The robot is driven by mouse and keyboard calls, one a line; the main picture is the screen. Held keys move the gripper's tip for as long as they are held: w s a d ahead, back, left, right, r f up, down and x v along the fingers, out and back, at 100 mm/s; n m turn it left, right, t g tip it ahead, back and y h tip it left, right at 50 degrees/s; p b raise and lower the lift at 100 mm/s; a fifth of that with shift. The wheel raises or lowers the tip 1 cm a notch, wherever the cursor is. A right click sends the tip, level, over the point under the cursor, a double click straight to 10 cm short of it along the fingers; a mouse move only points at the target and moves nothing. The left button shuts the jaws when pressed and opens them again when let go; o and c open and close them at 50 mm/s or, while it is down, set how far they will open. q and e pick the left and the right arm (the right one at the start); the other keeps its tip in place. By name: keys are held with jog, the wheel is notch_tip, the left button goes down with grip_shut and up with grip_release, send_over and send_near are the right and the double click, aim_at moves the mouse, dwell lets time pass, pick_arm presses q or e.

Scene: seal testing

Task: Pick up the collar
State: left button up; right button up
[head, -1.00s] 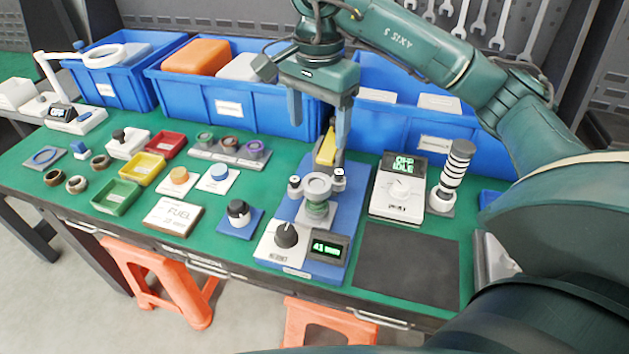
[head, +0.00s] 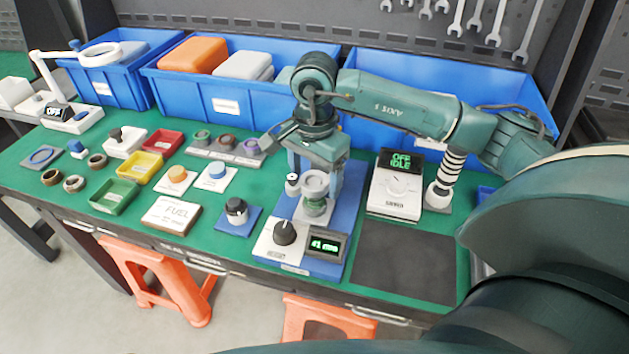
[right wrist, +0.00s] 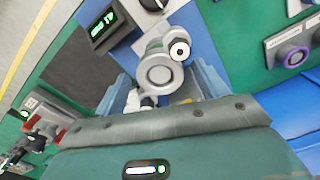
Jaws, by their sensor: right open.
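A light grey ring, which looks like the collar (head: 315,182), sits on the blue test stand (head: 329,250), above a green round piece (head: 315,206). In the right wrist view the collar (right wrist: 159,74) shows as a round grey ring with a dark centre rim. My right gripper (head: 314,180) is open, pointing down just behind and above the collar. In the right wrist view its two blue-grey fingers stand on either side of the collar, apart from it as far as I can tell. My left gripper is not in view.
The stand has a black knob (head: 284,232) and a display (head: 325,244). A white meter box (head: 396,187) and a striped post (head: 449,170) stand to the right. Blue bins (head: 245,103) line the back. A dark mat (head: 405,262) at the front right is bare.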

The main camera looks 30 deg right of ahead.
jog(key=shift+c, duration=0.4)
jog(key=c, duration=1)
jog(key=shift+o, duration=0.2)
jog(key=shift+r, duration=0.1)
